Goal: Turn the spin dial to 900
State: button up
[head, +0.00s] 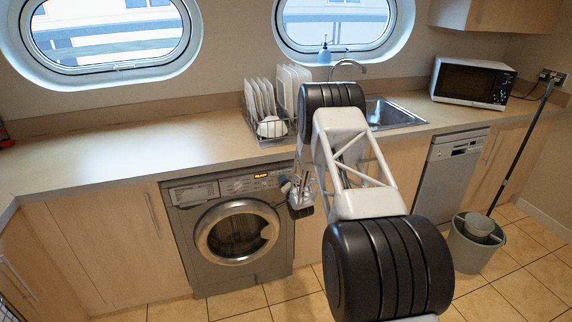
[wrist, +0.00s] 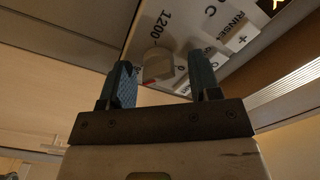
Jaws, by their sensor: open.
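The grey washing machine (head: 187,245) stands under the counter, with its control panel and a small lit amber display along its top. My gripper (head: 287,186) is at the right end of that panel. In the wrist view, the panel shows "1200" and "RINSE" lettering, and the pale spin dial (wrist: 158,66) sticks out beside the "1200" mark. My open gripper (wrist: 160,68) has one finger on each side of the dial in the picture. I cannot tell whether either finger touches it.
The counter (head: 130,155) overhangs just above the panel. A dish rack (head: 268,139) with plates stands on it, left of the sink (head: 390,112). A dishwasher (head: 447,175) and a bucket (head: 470,248) are to the right. Tiled floor lies in front.

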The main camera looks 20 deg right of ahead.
jog(key=s+n, duration=0.8)
jog(key=n, duration=0.2)
jog(key=s+a+r+g, duration=0.2)
jog(key=s+r, duration=0.3)
jog(key=r, duration=0.6)
jog(key=s+a+r+g, duration=0.3)
jog(key=s+r, duration=0.3)
jog(key=r, duration=0.6)
jog(key=shift+a+h, duration=0.4)
jog(key=shift+a, duration=0.4)
dwell(0.7)
jog(key=shift+s+r+g, duration=0.1)
jog(key=shift+r+g, duration=0.05)
jog(key=shift+g, duration=0.15)
